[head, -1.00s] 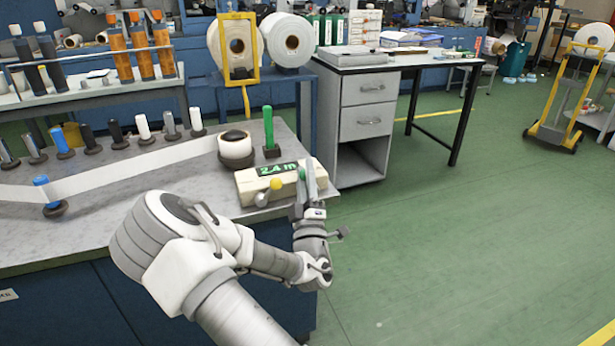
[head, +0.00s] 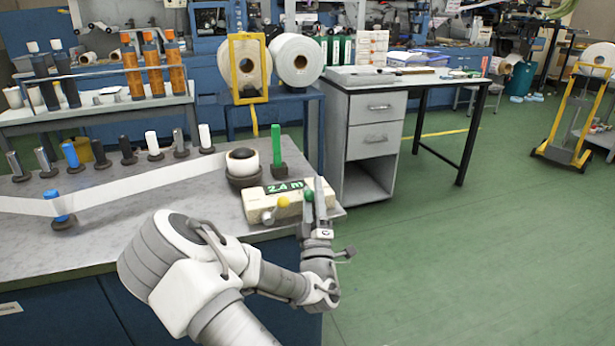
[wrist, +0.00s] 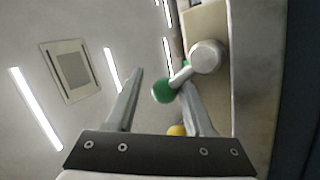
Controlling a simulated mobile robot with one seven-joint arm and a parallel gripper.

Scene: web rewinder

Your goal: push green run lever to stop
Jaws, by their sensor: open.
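The green run lever's ball knob (head: 308,195) shows in the head view at the right end of the cream control box (head: 262,208). In the wrist view the green knob (wrist: 163,92) sits on a short grey arm that runs to a round pivot on the box. My gripper (head: 315,190) is upright beside the box's right end, with its jaws apart. In the wrist view the knob lies between the two fingers (wrist: 160,85), nearer the right one. I cannot tell whether it touches that finger. Nothing is gripped.
A yellow knob (head: 283,202) sits on the box front, left of the green one. The display (head: 284,187) reads 2.4 m. Behind the box stand a wound roll (head: 242,163) and a green post (head: 277,155). White web (head: 140,182) crosses the bench.

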